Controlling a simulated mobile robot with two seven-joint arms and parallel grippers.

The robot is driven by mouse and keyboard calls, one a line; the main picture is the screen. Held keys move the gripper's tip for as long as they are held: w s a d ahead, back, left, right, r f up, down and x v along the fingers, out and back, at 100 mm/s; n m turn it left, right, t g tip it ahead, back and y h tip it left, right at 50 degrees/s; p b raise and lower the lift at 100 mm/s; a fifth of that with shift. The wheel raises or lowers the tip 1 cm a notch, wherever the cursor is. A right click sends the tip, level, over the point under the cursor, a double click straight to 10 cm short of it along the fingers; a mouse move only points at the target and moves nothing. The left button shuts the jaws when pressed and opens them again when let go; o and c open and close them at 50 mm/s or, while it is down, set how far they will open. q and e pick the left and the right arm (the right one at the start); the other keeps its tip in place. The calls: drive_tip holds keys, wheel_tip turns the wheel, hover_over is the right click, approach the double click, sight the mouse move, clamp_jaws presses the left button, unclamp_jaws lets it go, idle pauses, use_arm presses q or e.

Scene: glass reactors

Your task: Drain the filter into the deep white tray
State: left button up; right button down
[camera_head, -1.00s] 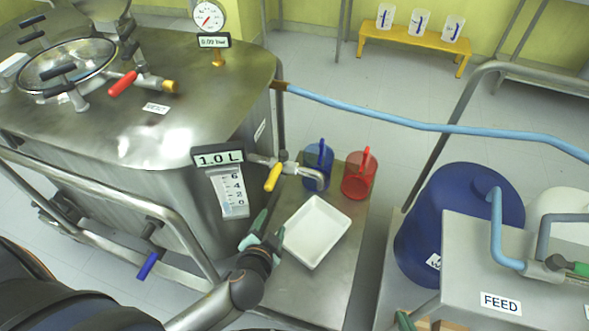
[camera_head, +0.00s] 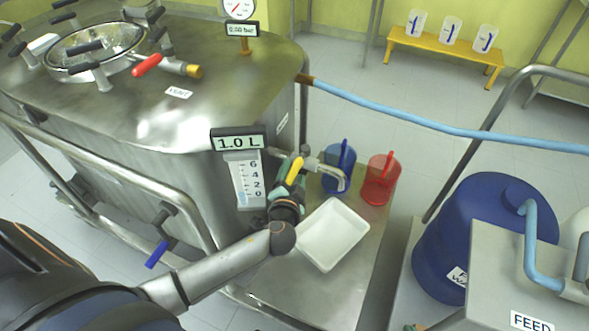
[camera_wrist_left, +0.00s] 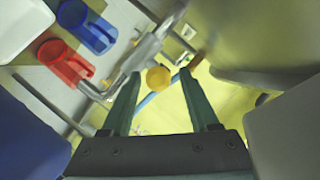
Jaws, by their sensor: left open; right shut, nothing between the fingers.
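The steel filter vessel (camera_head: 180,120) stands at the left with a 1.0 L display (camera_head: 239,139) and a level gauge (camera_head: 248,182). Its drain valve has a yellow handle (camera_head: 294,171) and a bent metal spout (camera_head: 335,172). My left gripper (camera_head: 288,178) is at this handle, open. In the left wrist view the round yellow end of the handle (camera_wrist_left: 158,77) shows between the fingertips of the left gripper (camera_wrist_left: 162,85), not clamped. The deep white tray (camera_head: 333,235) looks empty and sits on the steel platform below and near the spout. My right gripper is not in view.
A blue jug (camera_head: 338,165) and a red jug (camera_head: 380,180) stand right behind the tray. The platform (camera_head: 345,290) is bare in front. A blue drum (camera_head: 470,240) and FEED bench (camera_head: 510,275) are at right. A blue hose (camera_head: 430,125) runs across behind.

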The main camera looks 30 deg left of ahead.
use_arm(q)
drive_tip(key=shift+x, duration=1.25)
drive_tip(key=shift+c, duration=0.3)
clamp_jaws()
